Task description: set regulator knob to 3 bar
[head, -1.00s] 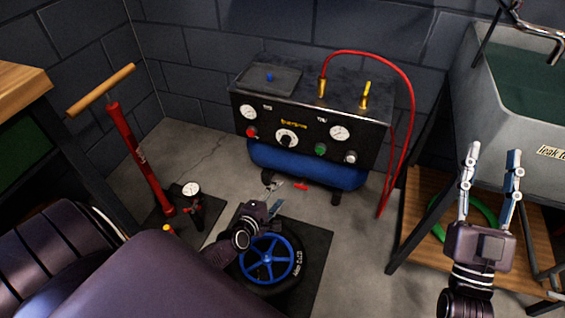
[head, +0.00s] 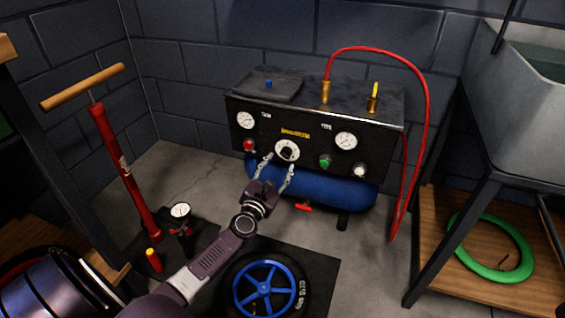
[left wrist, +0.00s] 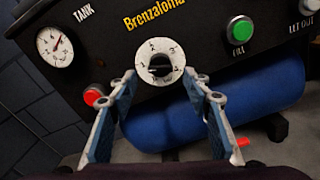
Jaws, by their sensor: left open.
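The regulator knob (head: 287,153) is a black knob on a white numbered dial in the middle of the compressor's black front panel. In the left wrist view the knob (left wrist: 160,66) shows close up, with marks around it too small to read surely. My left gripper (head: 277,163) is open just below and in front of the dial. In the left wrist view its fingers (left wrist: 163,88) stand apart on either side of the dial's lower part, with nothing between them. I cannot tell whether a finger touches the panel. My right gripper is not in view.
The panel carries a left gauge (head: 245,120), a right gauge (head: 346,140), a red button (head: 248,145) and a green button (head: 325,161). A red hose (head: 424,120) loops at the right. A wheel (head: 264,288) lies below my left arm. A red pump (head: 122,170) stands left.

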